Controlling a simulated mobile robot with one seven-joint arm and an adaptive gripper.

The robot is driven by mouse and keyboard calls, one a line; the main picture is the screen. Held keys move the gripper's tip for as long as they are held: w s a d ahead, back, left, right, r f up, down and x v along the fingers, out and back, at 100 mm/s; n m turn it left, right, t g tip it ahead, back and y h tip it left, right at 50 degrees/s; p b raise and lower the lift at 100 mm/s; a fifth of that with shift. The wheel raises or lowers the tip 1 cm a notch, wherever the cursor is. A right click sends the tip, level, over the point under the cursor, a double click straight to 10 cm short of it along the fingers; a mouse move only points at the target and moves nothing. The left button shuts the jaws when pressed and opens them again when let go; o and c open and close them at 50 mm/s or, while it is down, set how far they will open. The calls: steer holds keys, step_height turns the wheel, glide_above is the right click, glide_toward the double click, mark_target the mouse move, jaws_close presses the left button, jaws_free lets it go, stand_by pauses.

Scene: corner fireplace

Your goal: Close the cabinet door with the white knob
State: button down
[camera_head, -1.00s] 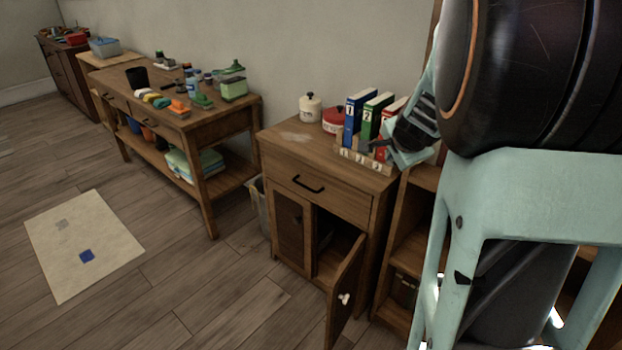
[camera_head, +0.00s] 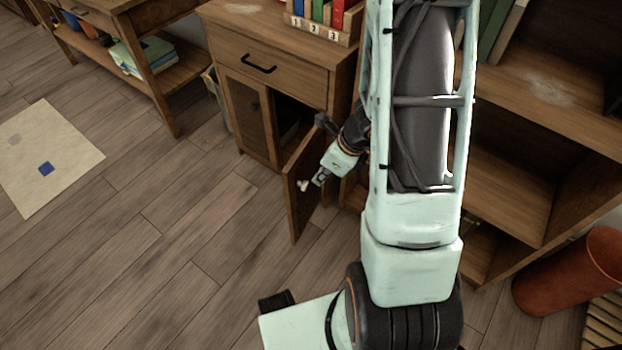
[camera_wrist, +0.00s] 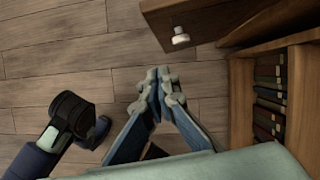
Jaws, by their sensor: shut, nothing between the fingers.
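The cabinet door (camera_head: 296,204) stands wide open, swung out from the wooden cabinet (camera_head: 289,64). Its white knob (camera_head: 303,185) is on the door's outer face, near the free edge. The door (camera_wrist: 205,22) and knob (camera_wrist: 181,36) also show at the top of the wrist view. My gripper (camera_head: 319,180) is beside the outer face of the door, close to the knob. In the wrist view my gripper (camera_wrist: 160,74) has its fingertips together, empty, and apart from the knob. Part of the cabinet's dark inside (camera_head: 289,122) shows behind the door.
An open shelf (camera_head: 520,187) stands right of the cabinet; the wrist view shows a row of books (camera_wrist: 269,95) in a shelf. A reddish-brown cylinder (camera_head: 572,272) is at the right.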

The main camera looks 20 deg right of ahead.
steer(key=b, duration=0.5)
glide_toward(296, 184)
steer(key=s+f, duration=0.3)
steer(key=s, duration=0.2)
steer(key=shift+w+a+p, duration=0.6)
steer(key=shift+w+a, duration=1)
steer(key=shift+a, duration=0.2)
